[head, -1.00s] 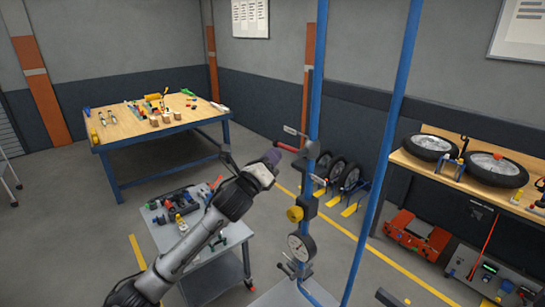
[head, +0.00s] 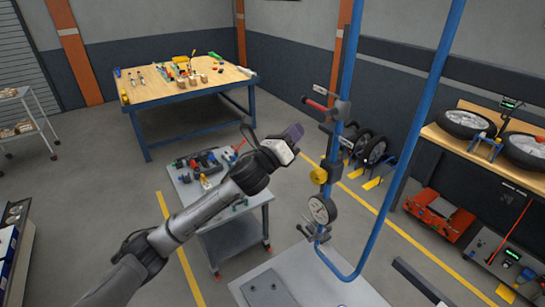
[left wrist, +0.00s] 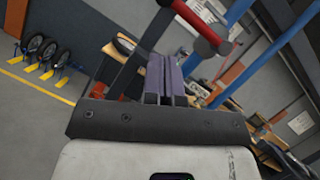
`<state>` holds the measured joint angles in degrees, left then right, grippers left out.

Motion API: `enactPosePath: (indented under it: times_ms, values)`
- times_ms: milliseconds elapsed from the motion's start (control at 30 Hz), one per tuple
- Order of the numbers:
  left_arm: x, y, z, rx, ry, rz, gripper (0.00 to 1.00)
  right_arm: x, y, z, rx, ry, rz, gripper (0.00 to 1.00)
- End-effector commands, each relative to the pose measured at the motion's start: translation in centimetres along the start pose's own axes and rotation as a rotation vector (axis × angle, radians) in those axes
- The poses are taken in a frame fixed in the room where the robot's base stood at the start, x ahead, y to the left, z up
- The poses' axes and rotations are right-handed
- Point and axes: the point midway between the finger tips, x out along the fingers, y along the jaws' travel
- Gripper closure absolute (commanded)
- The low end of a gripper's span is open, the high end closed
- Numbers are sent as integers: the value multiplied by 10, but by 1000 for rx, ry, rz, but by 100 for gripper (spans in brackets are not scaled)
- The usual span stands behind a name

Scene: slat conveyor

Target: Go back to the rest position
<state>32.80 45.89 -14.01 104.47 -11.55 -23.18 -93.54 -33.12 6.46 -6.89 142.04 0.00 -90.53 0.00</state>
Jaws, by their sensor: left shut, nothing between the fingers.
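My left arm comes in from the lower left in the head view. My left gripper (head: 294,132) is in the air, left of the blue frame stand (head: 349,75), and looks slightly below the stand's red-handled lever (head: 316,104). Its purple-grey fingers (left wrist: 165,78) are together in the left wrist view, with nothing between them. The red handle (left wrist: 195,25) shows just beyond the fingertips there; I cannot tell the exact gap. My right gripper is not in view.
A grey tool cart (head: 235,222) stands below my left arm. A wooden workbench (head: 160,88) is at the back left. A dial gauge (head: 321,208) and yellow knob (head: 318,176) are on the stand. A wheel bench (head: 450,140) is at right.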

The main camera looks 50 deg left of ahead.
Motion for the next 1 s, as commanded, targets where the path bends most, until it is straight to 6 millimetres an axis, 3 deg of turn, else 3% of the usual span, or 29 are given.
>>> enactPosePath:
  times_ms: [33, 200, 400, 600, 1000]
  values:
    - [-14, 2, -2, 6, 1, -1, 100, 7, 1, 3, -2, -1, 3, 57]
    - [-46, 2, -2, 4, 1, 0, 100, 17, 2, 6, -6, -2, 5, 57]
    - [-71, 0, -1, 3, 1, 0, 100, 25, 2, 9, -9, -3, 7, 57]
    - [-82, 0, 0, 2, 0, 1, 100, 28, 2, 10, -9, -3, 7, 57]
    - [-84, -1, 1, -72, -1, 1, 100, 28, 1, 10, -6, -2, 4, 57]
